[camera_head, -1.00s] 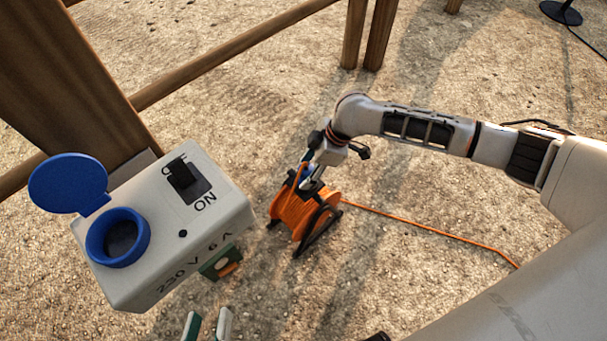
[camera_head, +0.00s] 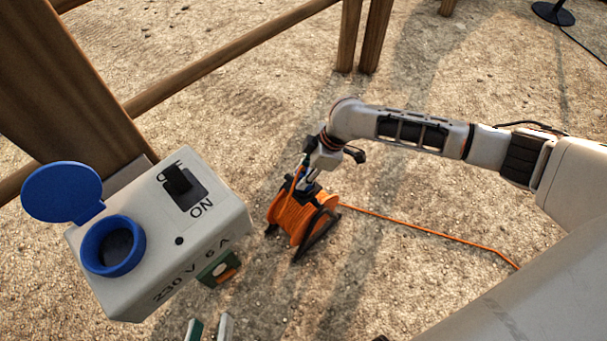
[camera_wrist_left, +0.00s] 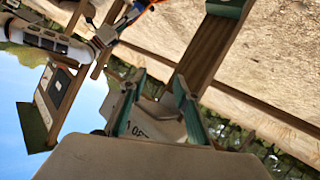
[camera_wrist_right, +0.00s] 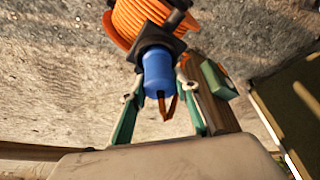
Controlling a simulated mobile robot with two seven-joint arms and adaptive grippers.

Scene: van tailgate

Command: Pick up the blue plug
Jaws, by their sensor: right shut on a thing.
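The blue plug (camera_wrist_right: 158,72) sits between the fingers of my right gripper (camera_wrist_right: 157,92) in the right wrist view, just in front of the orange cable reel (camera_wrist_right: 140,18). The right gripper is shut on it. In the head view my right gripper (camera_head: 303,187) is over the top of the orange reel (camera_head: 296,216), and only a little blue shows there. A short orange cable loop hangs by the plug. My left gripper (camera_head: 210,329) is at the bottom edge of the head view, its fingertips apart and nothing seen between them. Its fingers also stand apart in the left wrist view (camera_wrist_left: 160,95).
A grey power box (camera_head: 150,245) with an open blue-lidded socket (camera_head: 113,245) and a black ON/OFF switch (camera_head: 180,183) stands at the left. A green box (camera_head: 220,268) is below it. Wooden rails stand behind. An orange cable (camera_head: 430,232) runs right over gravel.

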